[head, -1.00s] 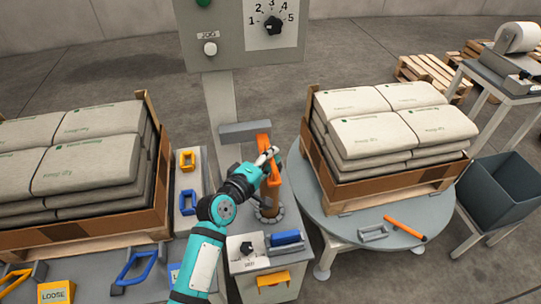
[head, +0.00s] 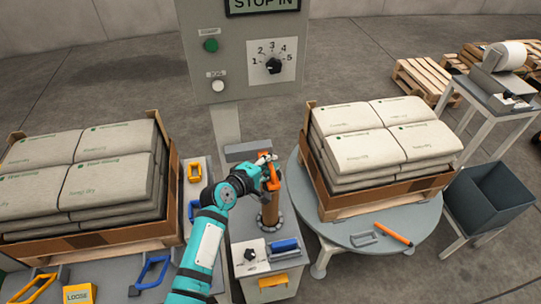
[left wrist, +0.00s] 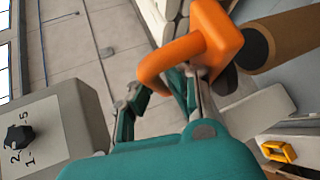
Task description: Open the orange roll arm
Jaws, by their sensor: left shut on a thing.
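The orange roll arm (head: 272,183) sits at the top of a brown upright roll (head: 269,207) on the grey cabinet in the middle of the head view. My left gripper (head: 266,160) is at the arm's upper end, shut on it. In the left wrist view the orange roll arm (left wrist: 215,35) shows as a thick bent bar, with the left gripper's fingers (left wrist: 168,88) at it. The fingers partly hide behind the bar and my teal wrist. The brown roll (left wrist: 285,40) lies beyond it. My right gripper is in neither view.
A control panel (head: 232,80) with a dial stands behind the roll. Bagged pallets stand left and right, the right one on a round turntable (head: 345,232) holding an orange-handled tool (head: 394,234). A blue-handled part (head: 286,245) lies on the cabinet. A dark bin (head: 490,200) stands right.

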